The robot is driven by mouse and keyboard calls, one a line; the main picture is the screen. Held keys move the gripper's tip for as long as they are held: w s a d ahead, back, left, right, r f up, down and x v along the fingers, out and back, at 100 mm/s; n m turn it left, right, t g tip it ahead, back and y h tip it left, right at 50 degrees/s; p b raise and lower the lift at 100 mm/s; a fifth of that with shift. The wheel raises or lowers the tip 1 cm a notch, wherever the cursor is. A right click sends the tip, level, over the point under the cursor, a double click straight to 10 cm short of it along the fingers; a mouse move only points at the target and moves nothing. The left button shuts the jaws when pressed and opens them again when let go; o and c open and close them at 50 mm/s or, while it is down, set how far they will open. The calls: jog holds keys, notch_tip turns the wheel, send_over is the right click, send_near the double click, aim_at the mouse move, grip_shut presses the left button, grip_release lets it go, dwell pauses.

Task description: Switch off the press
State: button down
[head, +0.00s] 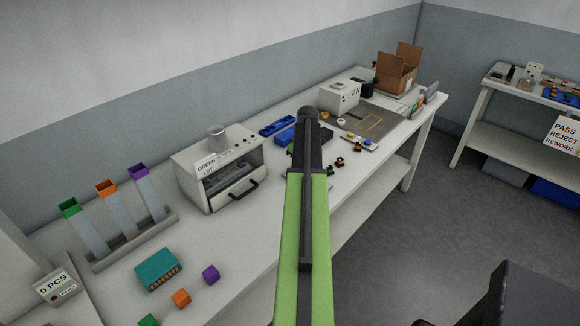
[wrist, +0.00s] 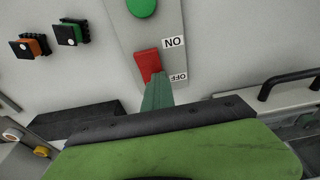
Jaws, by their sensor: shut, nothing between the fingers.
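In the wrist view a red switch (wrist: 147,62) sits on a grey panel (wrist: 117,22) with a round green part (wrist: 141,7) above it. An ON label (wrist: 173,42) is at its upper right and an OFF label (wrist: 179,77) at its lower right. My gripper (wrist: 155,84) is shut and empty, its green tip at the switch's lower end, by OFF. I cannot tell whether it touches, nor which way the switch is set. In the head view my arm hides the switch and the fingertips.
A white machine (head: 218,160) with a black handle stands left of my arm, on the bench (head: 240,292). Small connectors (head: 340,162) lie to the right; a green one (wrist: 70,33) and an orange one (wrist: 30,46) show in the wrist view. Blue trays (head: 277,126) lie behind.

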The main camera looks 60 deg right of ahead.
jog(key=shift+s+f, duration=0.1)
jog(key=shift+f, duration=0.05)
jog(key=shift+s+d, duration=0.15)
jog(key=shift+s, duration=0.7)
jog(key=shift+d+r+p, duration=0.15)
jog(key=shift+r+p, duration=0.3)
jog(key=shift+p, duration=0.3)
jog(key=r+p, duration=0.3)
jog(key=a+r+p, duration=0.1)
jog(key=r+p, duration=0.1)
jog(key=shift+s, duration=0.15)
jog(key=s+r+p, duration=0.3)
jog(key=r+p, duration=0.4)
jog(key=shift+s+r+p, duration=0.15)
jog(key=shift+r+p, duration=0.2)
